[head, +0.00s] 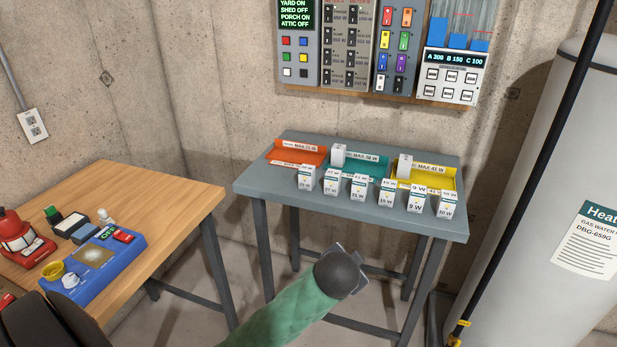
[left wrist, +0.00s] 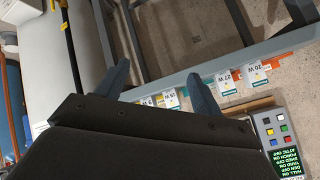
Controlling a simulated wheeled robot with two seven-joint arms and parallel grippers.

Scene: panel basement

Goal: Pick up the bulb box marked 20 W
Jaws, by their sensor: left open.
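The bulb box marked 20 W (head: 306,178) is a small white box at the left end of the front row on the grey table (head: 250,185). It also shows in the left wrist view (left wrist: 257,75), at the right end of the row. Its label is small in the head view. My left gripper (left wrist: 156,75) is open and empty in the left wrist view, its fingers pointing toward the table. In the head view my green left arm reaches in front of the table, apart from the boxes. My right gripper is not in view.
Several other white boxes stand beside it, the nearest marked 27 W (head: 331,182). Orange (head: 298,150), teal (head: 372,162) and yellow (head: 432,172) trays lie behind; two boxes stand by them. A wooden table (head: 185,190) is at left, a water heater (head: 570,160) at right.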

